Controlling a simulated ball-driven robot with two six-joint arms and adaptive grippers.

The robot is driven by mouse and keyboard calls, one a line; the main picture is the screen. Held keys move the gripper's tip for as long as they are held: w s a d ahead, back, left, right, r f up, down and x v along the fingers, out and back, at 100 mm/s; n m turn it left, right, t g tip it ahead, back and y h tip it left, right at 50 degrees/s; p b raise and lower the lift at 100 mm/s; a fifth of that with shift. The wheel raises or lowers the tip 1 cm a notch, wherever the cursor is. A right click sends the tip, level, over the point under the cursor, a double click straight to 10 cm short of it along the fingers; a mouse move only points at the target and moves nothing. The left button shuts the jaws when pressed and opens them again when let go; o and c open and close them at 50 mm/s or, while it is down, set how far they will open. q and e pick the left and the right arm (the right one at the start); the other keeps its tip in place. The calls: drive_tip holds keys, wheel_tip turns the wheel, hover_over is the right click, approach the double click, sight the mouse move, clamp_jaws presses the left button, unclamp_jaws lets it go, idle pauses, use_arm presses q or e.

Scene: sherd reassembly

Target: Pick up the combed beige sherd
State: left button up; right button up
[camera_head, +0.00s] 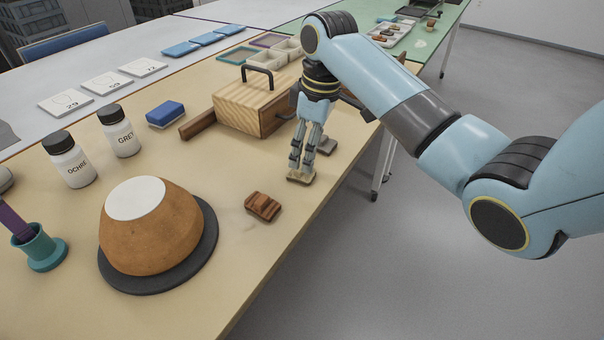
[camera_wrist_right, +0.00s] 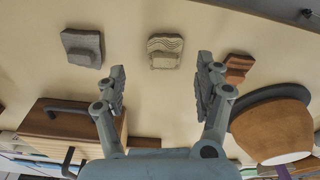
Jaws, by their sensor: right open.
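The combed beige sherd (camera_wrist_right: 165,53), with wavy grooves on its face, lies on the table in the right wrist view. It lies just beyond the gap between the fingertips of my right gripper (camera_wrist_right: 161,75). The fingers are apart, with nothing between them. In the head view, my right gripper (camera_head: 300,164) points down over the beige sherd (camera_head: 300,178), and its fingers partly hide it. I cannot tell from the pictures how small the gap above the sherd is. My left gripper is not in view.
A grey sherd (camera_head: 326,145) and a reddish-brown sherd (camera_head: 263,206) lie on either side. A wooden box (camera_head: 250,105) with a dark handle stands behind the gripper. An orange-brown bowl (camera_head: 150,235) rests upside down on a dark disc. The table's edge is close on the right.

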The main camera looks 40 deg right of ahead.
sight(301, 172)
drive_tip(key=f, duration=0.2)
drive_tip(key=a+f+b, duration=0.1)
drive_tip(key=f, duration=0.1)
drive_tip(key=shift+w+a, duration=0.1)
drive_tip(key=shift+w, duration=0.2)
drive_tip(key=shift+w+f, duration=0.1)
drive_tip(key=shift+f, duration=0.4)
drive_tip(key=c, duration=1.3)
drive_tip(key=shift+o, duration=0.2)
drive_tip(key=shift+r, duration=0.1)
